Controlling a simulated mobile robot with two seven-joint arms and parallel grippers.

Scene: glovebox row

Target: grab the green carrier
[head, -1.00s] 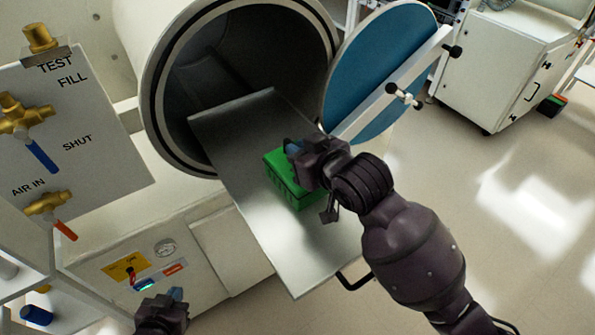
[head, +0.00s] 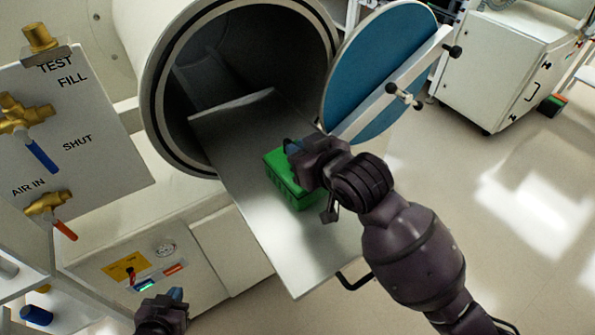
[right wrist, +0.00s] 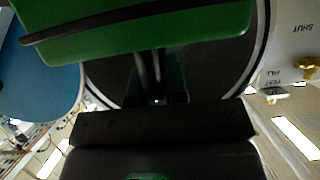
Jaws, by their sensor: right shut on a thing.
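The green carrier (head: 283,174) is a small green box on the pulled-out metal tray (head: 240,130) in front of the round chamber opening. My right gripper (head: 294,148) is at the top of the carrier, shut on it; the arm hides part of the carrier's right side. In the right wrist view the green carrier (right wrist: 140,35) fills the top, with a dark strip across it and the gripper's fingers (right wrist: 150,70) against it. My left gripper (head: 174,295) is at the bottom left, away from the carrier; its jaw opening is not clear.
The round chamber (head: 160,110) opens behind the tray. Its blue-faced door (head: 375,65) stands open to the right of the tray. A valve panel (head: 75,130) with brass valves is at the left. Open floor (head: 510,200) lies to the right.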

